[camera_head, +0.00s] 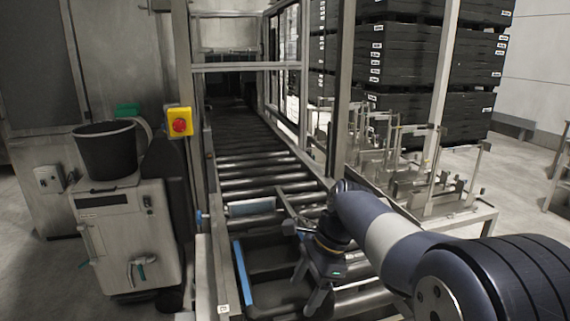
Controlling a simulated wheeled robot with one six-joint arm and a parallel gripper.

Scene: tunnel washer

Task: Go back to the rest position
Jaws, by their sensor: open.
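My gripper (307,292) is in the lower middle of the head view, at the end of my arm, which reaches in from the lower right. Its fingers point down and are spread apart, with nothing seen between them. It hangs over the near end of the roller conveyor (262,187), next to the metal rollers. I cannot tell how far above the rollers the fingertips are.
A metal frame (342,90) with upright posts stands right of the conveyor. Behind it are stacked black crates (432,65) and a metal fixture rack (437,207). At left are a yellow box with a red button (179,122), a black bucket (106,150) and a light cabinet (125,240).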

